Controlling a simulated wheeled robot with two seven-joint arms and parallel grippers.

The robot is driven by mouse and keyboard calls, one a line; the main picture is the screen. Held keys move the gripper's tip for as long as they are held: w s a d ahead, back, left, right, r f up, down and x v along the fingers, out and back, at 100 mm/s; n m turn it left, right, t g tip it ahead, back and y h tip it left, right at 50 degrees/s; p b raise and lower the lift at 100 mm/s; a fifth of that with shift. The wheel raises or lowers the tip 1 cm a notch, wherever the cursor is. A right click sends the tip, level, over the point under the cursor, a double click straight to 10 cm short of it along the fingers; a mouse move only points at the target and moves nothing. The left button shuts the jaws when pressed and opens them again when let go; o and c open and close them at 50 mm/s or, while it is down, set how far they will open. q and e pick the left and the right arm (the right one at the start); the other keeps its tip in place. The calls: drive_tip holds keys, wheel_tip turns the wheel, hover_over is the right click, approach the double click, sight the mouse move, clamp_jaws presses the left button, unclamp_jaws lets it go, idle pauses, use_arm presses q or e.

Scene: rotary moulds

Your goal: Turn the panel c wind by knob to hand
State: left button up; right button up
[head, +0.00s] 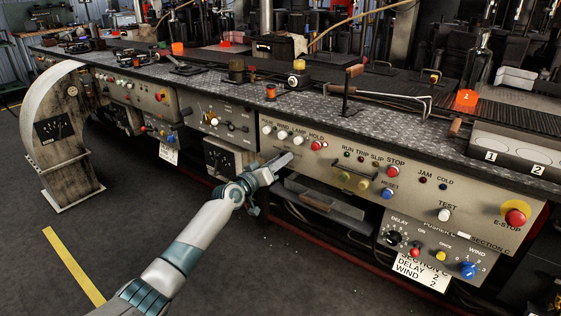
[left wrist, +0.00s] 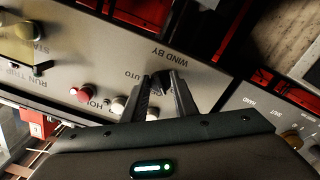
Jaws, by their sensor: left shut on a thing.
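The wide beige panel (head: 430,207) on the right half of the bench front carries lamps, buttons and knobs. My left gripper (head: 288,157) reaches its upper left part, just below the row of white buttons, and covers the wind by knob in the head view. In the left wrist view the upside-down print "WIND BY" stands beside the fingers, with "AUTO" on their left. My left gripper (left wrist: 162,82) is shut on the small dark wind by knob (left wrist: 156,80). The fingers hide most of the knob, so its pointing direction cannot be told. My right gripper is not in view.
A red hold button (head: 316,145) and white buttons (head: 283,135) sit close above my gripper. A grey tray (head: 325,203) juts out below. A lower box (head: 425,254) has a blue wind knob (head: 468,270). A red emergency stop (head: 515,217) is far right. The floor is open.

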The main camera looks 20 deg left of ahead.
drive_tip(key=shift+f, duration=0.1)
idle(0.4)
use_arm(q)
drive_tip(key=o, duration=1.1)
drive_tip(key=shift+c, duration=0.2)
drive_tip(key=p+v, duration=0.3)
drive_tip(key=v, duration=1.4)
drive_tip(key=shift+s, duration=0.2)
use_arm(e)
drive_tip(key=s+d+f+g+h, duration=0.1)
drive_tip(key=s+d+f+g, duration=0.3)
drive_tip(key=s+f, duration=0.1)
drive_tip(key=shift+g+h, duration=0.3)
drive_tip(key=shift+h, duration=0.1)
use_arm(q)
drive_tip(key=shift+a, duration=0.1)
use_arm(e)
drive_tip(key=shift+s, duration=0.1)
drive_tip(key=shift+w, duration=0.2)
